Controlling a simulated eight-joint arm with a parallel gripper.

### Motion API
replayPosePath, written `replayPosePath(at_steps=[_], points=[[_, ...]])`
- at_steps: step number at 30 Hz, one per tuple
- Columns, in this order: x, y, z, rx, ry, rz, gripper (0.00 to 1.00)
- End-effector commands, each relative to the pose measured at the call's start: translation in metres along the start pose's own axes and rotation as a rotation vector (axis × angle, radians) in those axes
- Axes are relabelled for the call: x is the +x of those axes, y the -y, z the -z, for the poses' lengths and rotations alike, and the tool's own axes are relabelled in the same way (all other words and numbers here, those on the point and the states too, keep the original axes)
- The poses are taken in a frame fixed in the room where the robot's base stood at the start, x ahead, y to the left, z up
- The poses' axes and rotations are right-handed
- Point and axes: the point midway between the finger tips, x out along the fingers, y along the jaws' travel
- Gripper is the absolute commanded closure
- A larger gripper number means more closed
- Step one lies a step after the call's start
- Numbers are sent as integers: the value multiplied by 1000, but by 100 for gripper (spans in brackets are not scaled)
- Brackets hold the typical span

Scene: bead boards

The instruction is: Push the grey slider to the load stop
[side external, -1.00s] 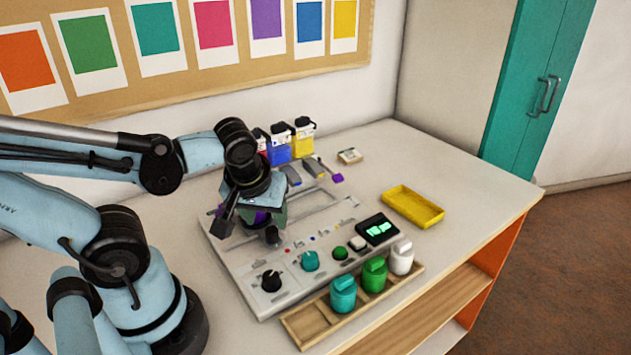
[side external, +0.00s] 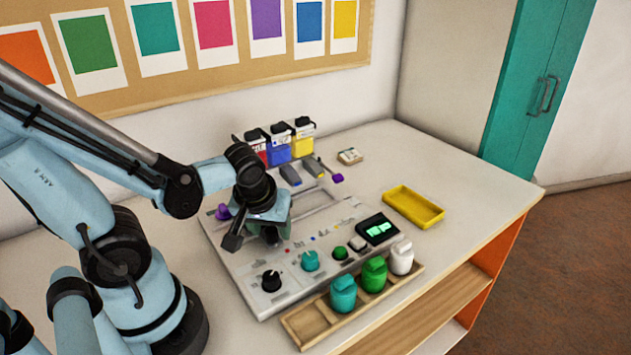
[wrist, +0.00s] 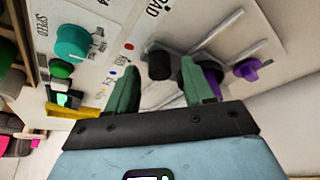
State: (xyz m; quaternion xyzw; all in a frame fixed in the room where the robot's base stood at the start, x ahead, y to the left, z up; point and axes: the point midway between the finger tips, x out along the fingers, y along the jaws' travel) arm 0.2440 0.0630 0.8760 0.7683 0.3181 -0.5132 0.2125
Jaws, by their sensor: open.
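My gripper (wrist: 158,74) is open, with one green finger on each side of the knob in this picture. I cannot tell whether either finger touches it. In the side view my gripper (side external: 268,238) is low over the left part of the pale control board (side external: 325,262) and hides the slider. The load stop itself is not clear in either view.
A purple knob (side external: 222,212) is left of my gripper. A black dial (side external: 271,280) and teal dial (side external: 310,261) are in front. A wooden tray (side external: 302,330) holds bottles at the front edge. A yellow tray (side external: 413,207) is at the right, with clear table beyond it.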

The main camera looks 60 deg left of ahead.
Motion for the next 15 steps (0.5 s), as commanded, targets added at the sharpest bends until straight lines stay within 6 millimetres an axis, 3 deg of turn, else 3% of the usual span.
replayPosePath(at_steps=[4, 12, 15], points=[[0, 0, 0, 0, 0, 0, 48], [0, 0, 0, 0, 0, 0, 89], [0, 0, 0, 0, 0, 0, 100]])
